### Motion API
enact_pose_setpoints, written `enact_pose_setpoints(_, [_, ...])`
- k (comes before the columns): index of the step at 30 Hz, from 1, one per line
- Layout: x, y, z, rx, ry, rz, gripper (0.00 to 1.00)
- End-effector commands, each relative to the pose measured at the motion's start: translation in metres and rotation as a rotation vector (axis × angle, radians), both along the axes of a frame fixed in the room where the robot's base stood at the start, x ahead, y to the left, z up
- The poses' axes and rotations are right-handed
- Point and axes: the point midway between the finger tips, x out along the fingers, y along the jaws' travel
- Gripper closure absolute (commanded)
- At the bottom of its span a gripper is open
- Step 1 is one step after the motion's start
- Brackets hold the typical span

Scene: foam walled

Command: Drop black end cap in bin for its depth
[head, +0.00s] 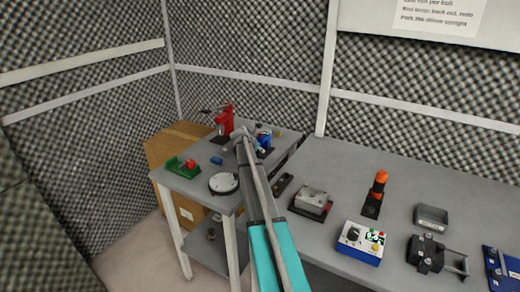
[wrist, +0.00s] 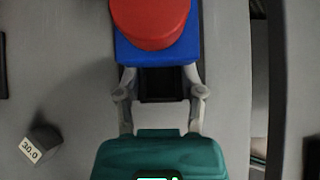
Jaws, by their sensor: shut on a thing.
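In the wrist view my gripper (wrist: 161,92) has its two fingers on either side of a dark, square-looking piece, which I take for the black end cap (wrist: 161,86). The cap is just in front of a blue block (wrist: 158,50) with a round red top (wrist: 151,20); I cannot tell whether they touch. In the head view my gripper (head: 246,136) is over the far small table (head: 205,198), next to blue parts. The cap is hidden there by my arm. I cannot make out which thing is the bin for its depth.
A red press (head: 226,118), a green fixture (head: 178,165) and a round white-topped device (head: 223,182) share the small table. The right bench holds a control box (head: 361,242) and a grey tray (head: 432,218).

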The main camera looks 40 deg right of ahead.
Motion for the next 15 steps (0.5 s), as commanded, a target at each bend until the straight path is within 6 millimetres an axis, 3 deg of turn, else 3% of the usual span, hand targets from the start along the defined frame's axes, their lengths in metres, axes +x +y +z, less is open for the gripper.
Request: enact_pose_setpoints(15, [-0.0032, 0.0138, -0.0003, 0.001, 0.0, 0.0, 0.95])
